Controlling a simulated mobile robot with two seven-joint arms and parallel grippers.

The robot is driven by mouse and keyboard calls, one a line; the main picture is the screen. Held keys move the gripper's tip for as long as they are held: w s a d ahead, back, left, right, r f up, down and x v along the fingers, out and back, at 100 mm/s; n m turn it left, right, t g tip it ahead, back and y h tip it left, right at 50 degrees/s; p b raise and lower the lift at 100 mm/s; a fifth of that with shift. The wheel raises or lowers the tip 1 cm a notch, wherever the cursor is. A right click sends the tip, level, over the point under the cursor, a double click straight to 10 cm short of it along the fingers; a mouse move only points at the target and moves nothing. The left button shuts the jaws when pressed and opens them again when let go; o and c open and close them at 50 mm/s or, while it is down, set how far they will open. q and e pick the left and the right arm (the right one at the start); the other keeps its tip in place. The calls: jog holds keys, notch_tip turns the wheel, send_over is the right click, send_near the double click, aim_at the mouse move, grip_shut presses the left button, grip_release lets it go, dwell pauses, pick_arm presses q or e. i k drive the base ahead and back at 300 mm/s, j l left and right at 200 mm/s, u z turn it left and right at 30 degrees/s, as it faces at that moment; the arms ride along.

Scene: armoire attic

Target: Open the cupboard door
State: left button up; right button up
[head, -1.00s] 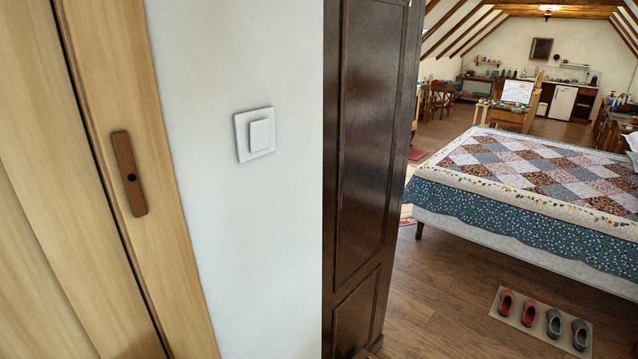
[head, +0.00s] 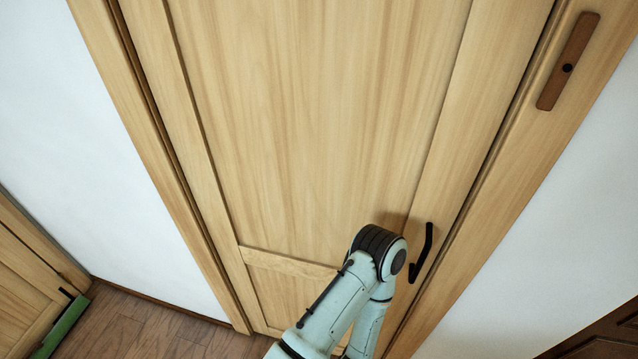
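A tall light-wood panelled door (head: 310,110) fills the middle of the head view and looks shut in its frame. A black handle (head: 422,252) is on its right side. One of my mint-coloured arms rises from the bottom edge, and its rounded black-and-mint joint is in front of the door, just left of the handle in the picture. Neither gripper shows. A piece of dark brown panelled wood (head: 605,335) shows at the bottom right corner. I cannot tell which of these is the cupboard.
A brown plate with a dark hole (head: 568,62) is on the right door frame. White wall flanks the door. At lower left are another light-wood panelled piece (head: 22,275), a green bar-like thing (head: 62,328) and bare wooden floor (head: 140,325).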

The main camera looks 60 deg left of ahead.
aim_at(294, 128)
jog(key=u, duration=0.4)
jog(key=k+j+u, duration=0.1)
jog(key=u, duration=0.35)
jog(key=j+u, duration=0.1)
jog(key=u, duration=0.3)
jog(key=j+u, duration=0.1)
jog(key=u, duration=0.35)
jog(key=j+u, duration=0.1)
jog(key=u, duration=0.3)
